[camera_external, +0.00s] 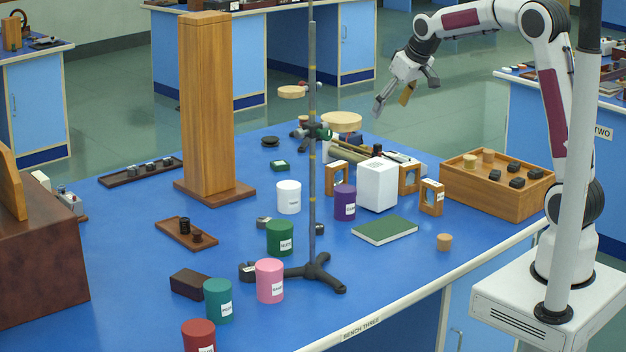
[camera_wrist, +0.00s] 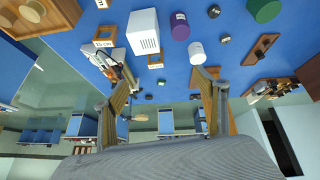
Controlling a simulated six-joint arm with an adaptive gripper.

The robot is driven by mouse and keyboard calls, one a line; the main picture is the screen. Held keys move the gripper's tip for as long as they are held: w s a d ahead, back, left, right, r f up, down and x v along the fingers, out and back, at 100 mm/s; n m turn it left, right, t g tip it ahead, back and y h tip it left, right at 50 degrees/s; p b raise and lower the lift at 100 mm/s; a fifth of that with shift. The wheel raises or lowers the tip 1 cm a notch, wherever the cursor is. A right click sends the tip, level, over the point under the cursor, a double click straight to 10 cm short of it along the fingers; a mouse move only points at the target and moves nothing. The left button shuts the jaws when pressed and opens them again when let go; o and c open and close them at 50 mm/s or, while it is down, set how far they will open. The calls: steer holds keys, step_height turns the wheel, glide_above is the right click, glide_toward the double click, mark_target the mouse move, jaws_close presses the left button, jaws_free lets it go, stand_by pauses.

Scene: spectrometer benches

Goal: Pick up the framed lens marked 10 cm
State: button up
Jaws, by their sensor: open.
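Three wooden framed lenses stand on the blue bench: one (camera_external: 337,178) left of the white box, one (camera_external: 409,178) just right of it, and one (camera_external: 431,197) nearer the front. Their labels are too small to read in the external view. I cannot tell which is marked 10 cm. My gripper (camera_external: 405,97) is open and empty, high above the far right of the bench, apart from every frame.
The white box (camera_external: 377,185) stands among the frames. A wooden tray (camera_external: 497,197) with dark blocks lies right. A tall retort stand (camera_external: 312,150), a wooden tower (camera_external: 207,110) and coloured cylinders (camera_external: 344,204) occupy the middle and left. A green book (camera_external: 385,230) lies in front.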

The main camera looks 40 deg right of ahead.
glide_toward(338, 165)
steer(key=w+f, duration=0.2)
steer(key=shift+w+d+f+n, duration=0.15)
steer(key=shift+f+n, duration=0.25)
steer(key=shift+f, duration=0.1)
steer(key=shift+x, duration=1.2)
steer(key=shift+w, duration=0.1)
steer(key=shift+x, duration=2.55)
steer(key=shift+f, duration=0.1)
steer(key=c, duration=1.3)
